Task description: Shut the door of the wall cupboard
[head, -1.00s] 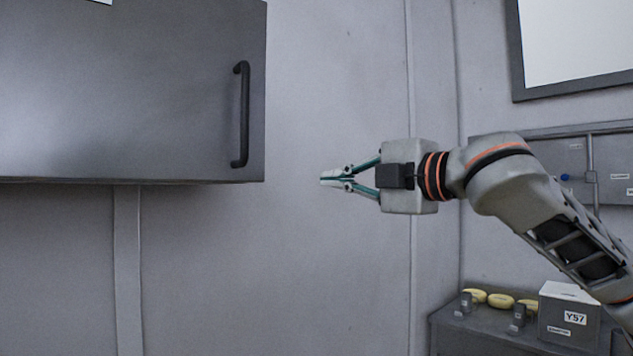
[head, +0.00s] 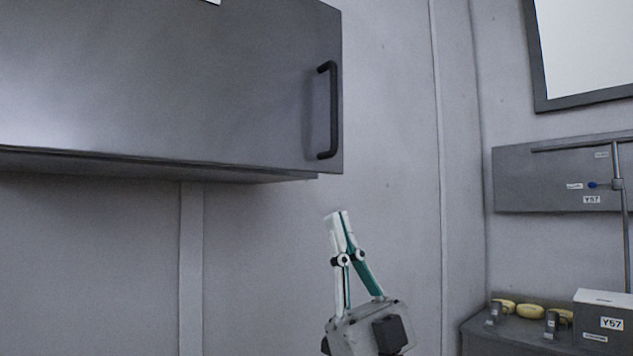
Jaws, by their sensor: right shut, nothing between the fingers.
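The grey wall cupboard fills the upper left of the head view. Its door (head: 200,90) faces me and carries a dark vertical bar handle (head: 333,110) near its right edge. The door looks flush or almost flush with the cupboard body. I see no clear gap, but I cannot tell whether it is fully shut. My right gripper (head: 338,216) is below the door's lower right corner, pointing up, with its fingers together and empty. It appears apart from the door and handle. My left gripper is not in view.
A grey bench (head: 500,335) at the lower right holds a white-topped box (head: 605,322) labelled Y57 and several yellow rounded things (head: 530,311). A grey wall panel (head: 545,180) with a pipe is above it. The wall between cupboard and panel is bare.

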